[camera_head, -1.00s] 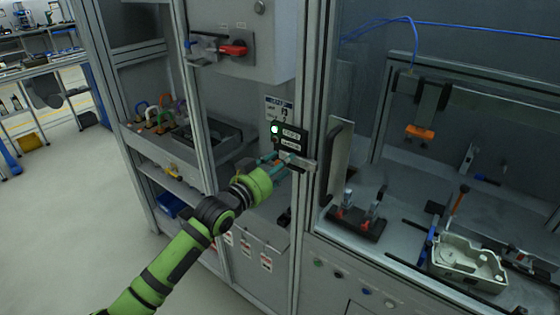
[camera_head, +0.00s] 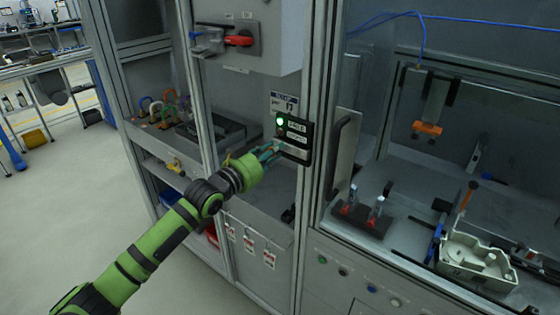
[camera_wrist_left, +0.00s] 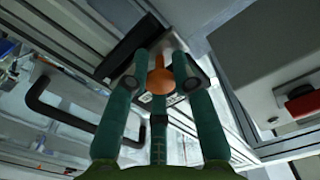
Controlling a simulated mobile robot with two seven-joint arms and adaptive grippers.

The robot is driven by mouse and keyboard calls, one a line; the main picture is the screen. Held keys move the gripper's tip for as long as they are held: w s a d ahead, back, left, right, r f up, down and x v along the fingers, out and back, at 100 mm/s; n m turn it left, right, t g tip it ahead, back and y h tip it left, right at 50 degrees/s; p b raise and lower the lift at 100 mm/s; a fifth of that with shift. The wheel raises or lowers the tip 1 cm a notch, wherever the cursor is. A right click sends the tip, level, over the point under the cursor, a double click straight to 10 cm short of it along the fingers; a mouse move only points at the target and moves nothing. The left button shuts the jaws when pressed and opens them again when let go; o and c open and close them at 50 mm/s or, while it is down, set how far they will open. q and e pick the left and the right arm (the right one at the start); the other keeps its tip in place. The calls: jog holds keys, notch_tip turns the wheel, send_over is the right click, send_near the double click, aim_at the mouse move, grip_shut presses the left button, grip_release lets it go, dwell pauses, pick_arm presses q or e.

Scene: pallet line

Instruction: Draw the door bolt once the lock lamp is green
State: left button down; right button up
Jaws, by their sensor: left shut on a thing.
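The lock lamp (camera_head: 280,121) glows green on a small dark box (camera_head: 296,138) with label plates, fixed at the cabinet's door post. My left gripper (camera_head: 270,152) is at the box's lower left, below the lamp. In the left wrist view its teal fingers (camera_wrist_left: 160,85) close around an orange knob (camera_wrist_left: 156,78), which I take for the door bolt's knob. The bolt's bar is mostly hidden by the fingers and the box in the head view. My right gripper is in neither view.
A dark door handle (camera_head: 343,150) stands right of the post, before the glazed cell. A red rotary switch (camera_head: 239,41) is above on the grey cabinet. Red tags (camera_head: 248,243) hang below the arm. Fixtures and a pale cast housing (camera_head: 476,262) sit inside the cell.

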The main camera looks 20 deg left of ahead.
pick_arm(q)
jog(key=shift+a+r, duration=0.2)
jog(key=shift+r, duration=0.1)
jog(key=c, duration=1.1)
grip_release()
jog(key=shift+w, duration=0.1)
jog(key=shift+o, duration=0.4)
jog(key=shift+a+f, duration=0.1)
jog(key=shift+f, duration=0.1)
jog(key=v, duration=1.2)
jog(key=shift+w, duration=0.1)
